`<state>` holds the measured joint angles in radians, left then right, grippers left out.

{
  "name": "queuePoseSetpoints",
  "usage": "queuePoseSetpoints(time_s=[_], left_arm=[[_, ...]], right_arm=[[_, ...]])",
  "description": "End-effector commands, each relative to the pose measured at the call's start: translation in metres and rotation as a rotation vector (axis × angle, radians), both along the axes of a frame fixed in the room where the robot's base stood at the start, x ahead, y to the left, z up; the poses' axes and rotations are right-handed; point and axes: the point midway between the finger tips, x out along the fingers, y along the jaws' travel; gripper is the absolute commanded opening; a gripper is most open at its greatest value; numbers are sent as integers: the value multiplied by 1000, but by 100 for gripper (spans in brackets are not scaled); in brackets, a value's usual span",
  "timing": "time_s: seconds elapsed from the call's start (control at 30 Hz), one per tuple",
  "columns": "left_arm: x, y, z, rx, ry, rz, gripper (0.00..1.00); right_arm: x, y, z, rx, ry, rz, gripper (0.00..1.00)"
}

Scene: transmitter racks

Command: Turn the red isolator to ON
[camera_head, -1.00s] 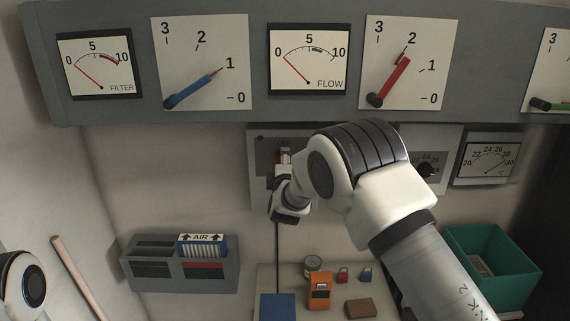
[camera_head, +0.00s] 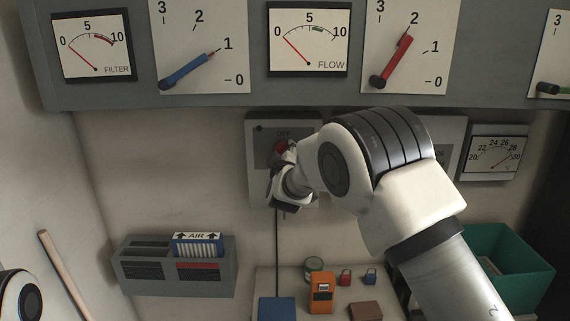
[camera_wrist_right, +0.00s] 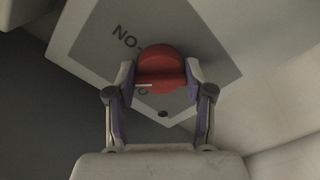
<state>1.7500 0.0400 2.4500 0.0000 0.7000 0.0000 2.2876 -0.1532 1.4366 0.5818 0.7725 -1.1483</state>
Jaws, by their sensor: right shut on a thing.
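The red isolator (camera_head: 281,146) is a round red knob on a grey plate of a pale box below the gauge panel. An OFF label shows above it in the head view. My right gripper (camera_head: 287,155) is at the knob and partly covers it. In the right wrist view the red knob (camera_wrist_right: 160,66) sits between the two fingers of my right gripper (camera_wrist_right: 160,76), which is shut on it. A short white line shows at the knob's lower left edge, and the ON label shows upper left of it. Other lettering is mostly hidden. My left gripper is out of view.
The gauge panel (camera_head: 300,95) overhangs the isolator box. A grey filter tray (camera_head: 150,285) is mounted at left. Below are an orange meter (camera_head: 321,292), a blue box (camera_head: 277,309), small padlocks and a brown block (camera_head: 365,311). A green bin (camera_head: 530,285) stands at right.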

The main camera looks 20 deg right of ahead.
Motion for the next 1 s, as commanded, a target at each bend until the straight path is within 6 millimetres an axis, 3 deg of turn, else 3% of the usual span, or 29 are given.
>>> queuePoseSetpoints(time_s=[0.03,0.5,1.0], left_arm=[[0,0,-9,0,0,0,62],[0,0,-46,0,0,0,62],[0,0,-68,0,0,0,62]], right_arm=[[0,1,-5,38,-11,1,17],[0,1,-4,463,-134,1,17],[0,0,0,761,-221,1,17]])
